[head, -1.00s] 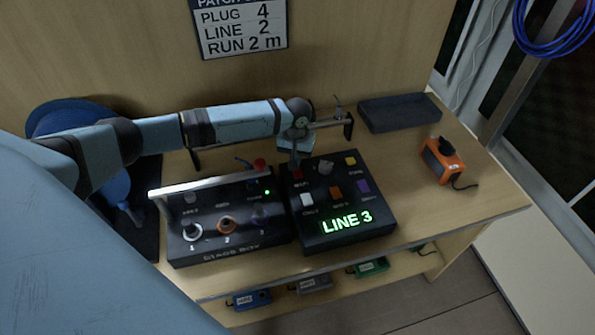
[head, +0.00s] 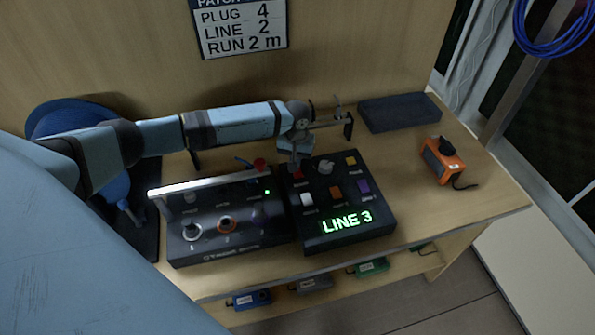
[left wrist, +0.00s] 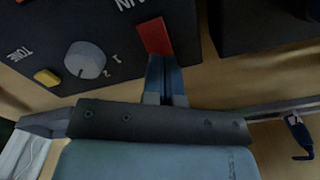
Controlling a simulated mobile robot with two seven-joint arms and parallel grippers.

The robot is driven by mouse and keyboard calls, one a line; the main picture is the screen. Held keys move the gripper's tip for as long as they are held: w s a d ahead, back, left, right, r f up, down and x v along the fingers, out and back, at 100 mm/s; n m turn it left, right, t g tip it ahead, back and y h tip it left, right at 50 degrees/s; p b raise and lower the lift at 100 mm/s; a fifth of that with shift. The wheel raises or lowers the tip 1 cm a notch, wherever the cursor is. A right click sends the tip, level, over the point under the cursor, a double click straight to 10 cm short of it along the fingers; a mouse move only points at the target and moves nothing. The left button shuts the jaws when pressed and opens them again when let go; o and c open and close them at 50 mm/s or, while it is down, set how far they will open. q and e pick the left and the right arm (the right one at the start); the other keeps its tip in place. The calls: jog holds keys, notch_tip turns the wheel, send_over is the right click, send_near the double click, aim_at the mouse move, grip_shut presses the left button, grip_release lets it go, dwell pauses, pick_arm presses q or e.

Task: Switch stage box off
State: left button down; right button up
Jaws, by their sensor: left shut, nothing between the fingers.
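The stage box (head: 228,246) is a dark box with a pale handle bar (head: 210,184) along its back left. Its top carries round sockets, a small green light (head: 267,192), a blue lever (head: 243,163) and a red cap (head: 259,165) near the back. My left gripper (head: 296,160) is shut and empty, over the back edge of the neighbouring box, to the right of the stage box. In the left wrist view its closed fingertips (left wrist: 166,62) are close to a red button (left wrist: 155,37); I cannot tell whether they touch. My right gripper is out of view.
The neighbouring box (head: 345,237) shows LINE 3 and has coloured buttons and a knob (head: 326,167). A blue reel (head: 75,118) is at the left. Small boxes sit on the shelf below.

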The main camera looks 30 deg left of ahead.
pick_arm(q)
jog(key=shift+s+f, duration=0.1)
jog(key=shift+f, duration=0.9)
dwell(0.3)
jog(key=shift+r, duration=0.1)
jog(key=shift+r+p, duration=0.8)
jog(key=shift+p, duration=0.1)
notch_tip(320, 180, up, 3)
jog(key=p, duration=0.3)
jog(key=shift+p, duration=0.3)
notch_tip(320, 180, up, 2)
jog(key=p, duration=0.2)
jog(key=shift+r+p, duration=0.15)
jog(key=shift+p, duration=0.2)
